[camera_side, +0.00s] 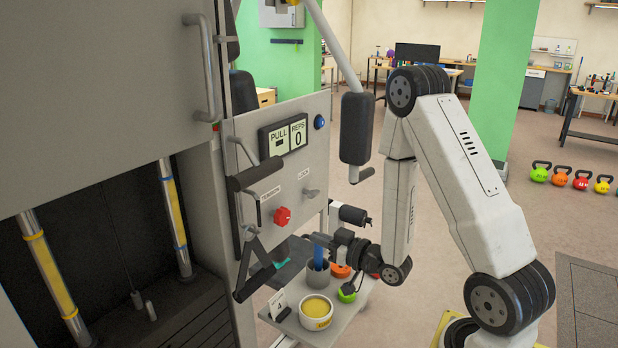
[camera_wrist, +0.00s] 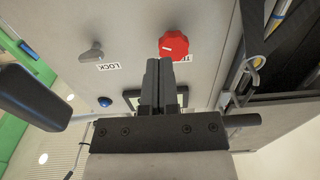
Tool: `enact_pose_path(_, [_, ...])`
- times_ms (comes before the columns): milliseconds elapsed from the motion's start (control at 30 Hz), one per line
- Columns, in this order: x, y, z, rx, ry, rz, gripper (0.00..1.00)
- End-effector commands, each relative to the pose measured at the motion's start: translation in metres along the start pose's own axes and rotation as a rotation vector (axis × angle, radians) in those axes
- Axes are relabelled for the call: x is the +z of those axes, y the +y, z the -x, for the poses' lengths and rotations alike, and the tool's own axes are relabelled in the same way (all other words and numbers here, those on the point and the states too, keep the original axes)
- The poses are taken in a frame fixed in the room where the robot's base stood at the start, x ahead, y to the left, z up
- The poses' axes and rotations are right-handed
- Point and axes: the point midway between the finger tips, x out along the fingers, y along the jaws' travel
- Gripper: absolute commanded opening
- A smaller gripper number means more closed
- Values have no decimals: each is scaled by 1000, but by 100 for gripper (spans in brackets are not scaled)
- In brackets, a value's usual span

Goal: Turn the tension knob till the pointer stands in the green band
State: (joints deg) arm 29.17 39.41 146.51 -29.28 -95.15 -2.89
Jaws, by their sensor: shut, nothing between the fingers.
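The red tension knob (camera_side: 282,216) sits on the grey panel of the machine, beside a label. In the wrist view the red knob (camera_wrist: 173,44) shows just beyond my fingertips, with a small pale mark on its face. Its label is partly covered by my fingers. My gripper (camera_wrist: 166,62) is shut and empty, its fingers pointing toward the panel. In the side view my gripper (camera_side: 328,240) is below and right of the knob, apart from it. I cannot make out a pointer or a green band in either view.
A lock lever (camera_side: 310,192) is right of the knob, and a PULL/REPS display (camera_side: 284,136) is above. Black-padded handles (camera_side: 256,176) jut from the panel. A small shelf (camera_side: 345,318) below holds a yellow-filled bowl (camera_side: 316,311), a grey cup (camera_side: 317,276) and coloured items.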

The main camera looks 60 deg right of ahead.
Motion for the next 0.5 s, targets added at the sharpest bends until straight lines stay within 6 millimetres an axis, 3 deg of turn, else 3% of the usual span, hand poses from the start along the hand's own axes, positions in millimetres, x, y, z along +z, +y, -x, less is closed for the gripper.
enact_pose_path(267, [0,-1,-8,-2,1,1,0])
enact_pose_path(500, [0,-1,-28,-2,2,1,0])
